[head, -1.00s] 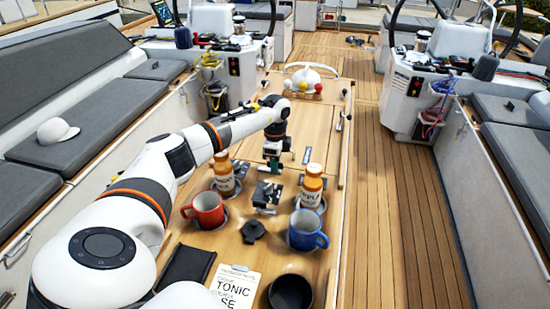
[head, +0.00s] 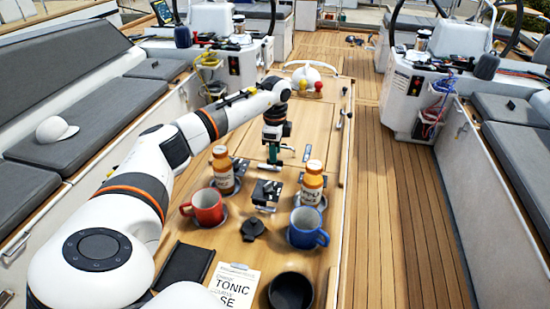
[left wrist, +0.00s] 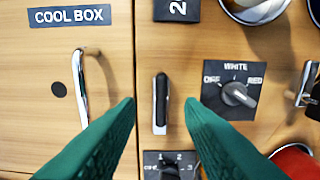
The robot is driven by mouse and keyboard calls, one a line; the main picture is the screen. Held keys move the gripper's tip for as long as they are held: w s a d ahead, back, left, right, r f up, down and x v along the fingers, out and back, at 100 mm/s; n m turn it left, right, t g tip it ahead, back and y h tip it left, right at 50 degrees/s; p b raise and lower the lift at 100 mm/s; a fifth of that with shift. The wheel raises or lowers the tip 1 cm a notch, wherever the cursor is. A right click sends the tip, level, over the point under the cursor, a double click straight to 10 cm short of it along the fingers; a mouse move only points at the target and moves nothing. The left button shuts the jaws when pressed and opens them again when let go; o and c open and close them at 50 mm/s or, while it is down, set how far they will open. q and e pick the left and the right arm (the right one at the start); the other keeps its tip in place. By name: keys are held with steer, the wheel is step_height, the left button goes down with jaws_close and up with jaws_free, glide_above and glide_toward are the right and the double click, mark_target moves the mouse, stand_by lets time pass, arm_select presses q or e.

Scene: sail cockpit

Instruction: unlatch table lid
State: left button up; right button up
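The table lid (head: 313,120) is the wooden panel at the far part of the cockpit table, and it lies flat. In the left wrist view a latch (left wrist: 160,103) with a black lever on a silver plate sits beside the lid seam, its lever lined up along the seam. My left gripper (head: 272,163) hangs pointing down over the table and hides the latch in the head view. Its green fingers (left wrist: 160,100) are apart, one on each side of the latch in the picture, with nothing held. Whether they reach down beside the lever I cannot tell. My right gripper is out of view.
A silver handle (left wrist: 83,88) stands near the COOL BOX label (left wrist: 68,16). A WHITE/RED switch panel (left wrist: 238,88) is right of the latch. Orange-capped bottles (head: 222,170) (head: 312,183), a red mug (head: 207,207) and a blue mug (head: 307,228) stand close by.

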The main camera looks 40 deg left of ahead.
arm_select(q)
step_height(320, 180, up, 8)
steer(key=b, duration=0.1)
steer(key=shift+b, duration=0.4)
steer(key=shift+r, duration=0.1)
